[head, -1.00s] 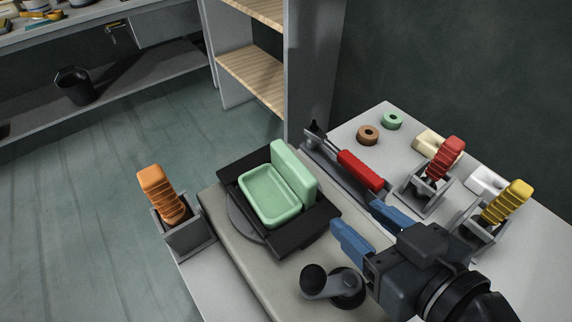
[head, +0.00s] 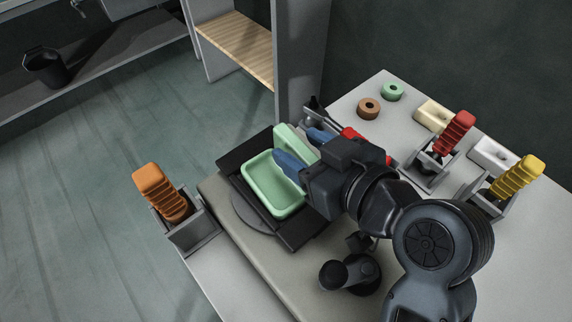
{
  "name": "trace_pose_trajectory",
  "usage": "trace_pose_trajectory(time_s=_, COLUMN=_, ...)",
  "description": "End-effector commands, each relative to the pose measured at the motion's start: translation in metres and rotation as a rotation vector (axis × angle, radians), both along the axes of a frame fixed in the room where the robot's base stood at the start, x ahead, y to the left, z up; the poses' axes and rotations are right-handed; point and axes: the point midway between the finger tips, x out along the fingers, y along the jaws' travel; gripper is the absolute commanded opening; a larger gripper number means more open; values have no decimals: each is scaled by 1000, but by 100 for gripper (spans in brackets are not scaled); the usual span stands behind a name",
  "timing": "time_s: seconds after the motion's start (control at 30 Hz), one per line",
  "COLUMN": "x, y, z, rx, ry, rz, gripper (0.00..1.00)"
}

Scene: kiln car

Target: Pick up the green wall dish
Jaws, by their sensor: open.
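The green wall dish (head: 270,187) is a shallow rounded tray with an upright back plate on its right side. It sits in a black square holder (head: 296,236) on a round grey base. My gripper (head: 304,151) is open, with its blue fingers at the dish's upright back plate. One finger shows on the tray side of the plate and the other on its far side. My gripper hides part of the plate, so I cannot tell whether the fingers touch it.
An orange-handled tool (head: 160,191) stands in a grey holder at left. Red-handled (head: 454,132) and yellow-handled (head: 517,177) tools stand in holders at right. A red-handled lever (head: 352,133) lies behind my gripper. A black knob (head: 334,275) stands in front.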

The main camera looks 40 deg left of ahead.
Motion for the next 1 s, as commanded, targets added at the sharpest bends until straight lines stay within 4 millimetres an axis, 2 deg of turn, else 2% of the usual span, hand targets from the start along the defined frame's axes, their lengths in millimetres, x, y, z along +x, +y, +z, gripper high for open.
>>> trace_pose_trajectory(time_s=0.13, x=2, y=11, z=-4, rx=0, ry=0, rz=0, gripper=55)
trace_pose_trajectory(time_s=0.37, x=2, y=12, z=-5, rx=0, ry=0, rz=-1, gripper=55)
trace_pose_trajectory(time_s=0.9, x=2, y=12, z=-5, rx=0, ry=-1, rz=-2, gripper=5)
trace_pose_trajectory(time_s=1.0, x=2, y=12, z=-5, rx=0, ry=-1, rz=-2, gripper=0)
